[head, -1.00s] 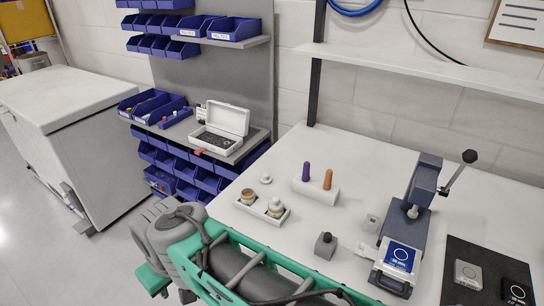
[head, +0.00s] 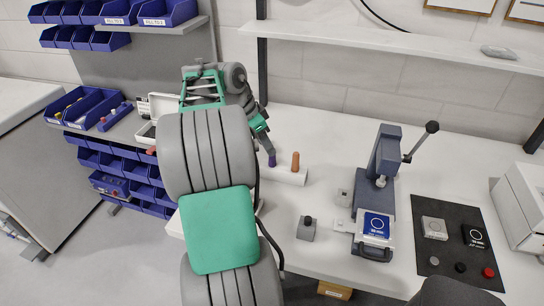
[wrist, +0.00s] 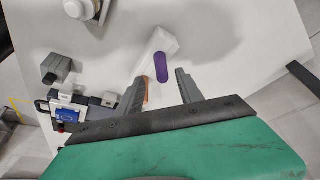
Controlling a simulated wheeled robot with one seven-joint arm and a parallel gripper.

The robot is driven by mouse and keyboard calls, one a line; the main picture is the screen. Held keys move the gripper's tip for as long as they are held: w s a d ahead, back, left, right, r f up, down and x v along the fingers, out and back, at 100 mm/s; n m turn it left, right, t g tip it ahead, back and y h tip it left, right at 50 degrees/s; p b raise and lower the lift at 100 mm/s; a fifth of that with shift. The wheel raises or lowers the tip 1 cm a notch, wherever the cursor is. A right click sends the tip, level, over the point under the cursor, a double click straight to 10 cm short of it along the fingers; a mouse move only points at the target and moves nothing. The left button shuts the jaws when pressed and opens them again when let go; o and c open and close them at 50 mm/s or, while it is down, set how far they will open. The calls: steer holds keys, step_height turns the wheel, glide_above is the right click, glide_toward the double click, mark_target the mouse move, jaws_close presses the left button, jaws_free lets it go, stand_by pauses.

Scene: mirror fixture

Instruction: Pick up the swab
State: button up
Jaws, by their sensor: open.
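A purple capped, rounded stick (head: 272,160) and an orange one (head: 296,161) stand in a white block (head: 289,176) on the bench; which is the swab is not labelled. In the wrist view the purple one (wrist: 161,67) shows just beyond and between my fingertips. The orange one (wrist: 146,92) is partly hidden behind the left finger there. The white block (wrist: 168,40) lies behind them. My gripper (wrist: 160,80) is open and empty, and points down toward the purple stick. In the head view my gripper (head: 266,142) is just above the purple stick, partly hidden by my arm.
A press (head: 384,165) with a blue-faced pad stands to the right of the block. A small grey block (head: 307,229) with a knob sits in front. A dark mat (head: 447,215) lies farther right. A wall shelf (head: 390,41) runs behind the bench.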

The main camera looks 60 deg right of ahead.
mark_target(272, 164)
steer(key=p+x, duration=0.1)
steer(key=x, duration=0.5)
steer(key=shift+d+f, duration=0.25)
steer(key=shift+d, duration=0.05)
steer(key=shift+c, duration=0.3)
jaws_close()
